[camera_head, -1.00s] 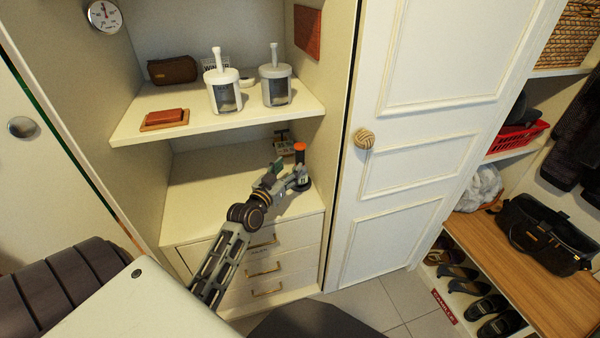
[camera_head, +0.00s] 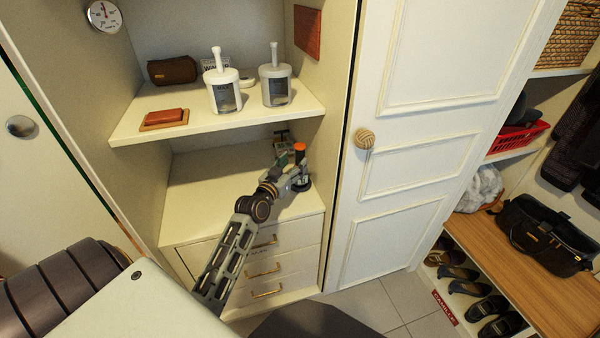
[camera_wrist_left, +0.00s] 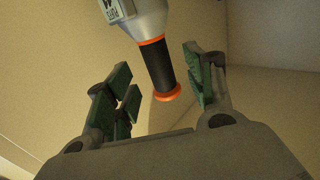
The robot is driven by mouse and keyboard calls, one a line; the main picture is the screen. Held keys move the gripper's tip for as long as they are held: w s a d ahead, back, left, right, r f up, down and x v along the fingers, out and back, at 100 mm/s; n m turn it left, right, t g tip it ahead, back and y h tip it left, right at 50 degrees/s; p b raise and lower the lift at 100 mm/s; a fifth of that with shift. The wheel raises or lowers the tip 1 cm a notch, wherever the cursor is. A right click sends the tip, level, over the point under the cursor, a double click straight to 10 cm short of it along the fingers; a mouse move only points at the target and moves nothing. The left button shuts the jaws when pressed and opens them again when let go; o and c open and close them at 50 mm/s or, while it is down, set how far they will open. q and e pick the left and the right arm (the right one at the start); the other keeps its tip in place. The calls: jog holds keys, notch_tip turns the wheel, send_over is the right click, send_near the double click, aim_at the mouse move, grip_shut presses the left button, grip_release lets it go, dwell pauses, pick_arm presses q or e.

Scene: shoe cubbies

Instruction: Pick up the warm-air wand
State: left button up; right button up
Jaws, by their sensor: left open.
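The warm-air wand (camera_head: 300,149) is on the lower shelf top, at its right side near the side wall, with its orange end up in the head view. In the left wrist view the wand (camera_wrist_left: 155,58) shows a grey body with a label, a black grip and orange rings. My left gripper (camera_head: 291,170) is at the wand and hides part of it. In the wrist view the green-padded fingers (camera_wrist_left: 163,88) are open, with the black grip between them and a gap visible on both sides. My right gripper is not in view.
A small boxy item (camera_head: 281,142) sits behind the wand. A white door (camera_head: 400,200) stands to the right. The lower shelf's left part is clear.

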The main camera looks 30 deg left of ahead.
aim_at(298, 157)
pick_arm(q)
jog(key=shift+w+r+b, duration=0.15)
jog(key=shift+w, duration=0.6)
jog(key=shift+w+r+b, duration=0.15)
jog(key=shift+w, duration=0.6)
jog(key=shift+w+a, duration=0.15)
jog(key=shift+w, duration=0.9)
jog(key=c, duration=1.1)
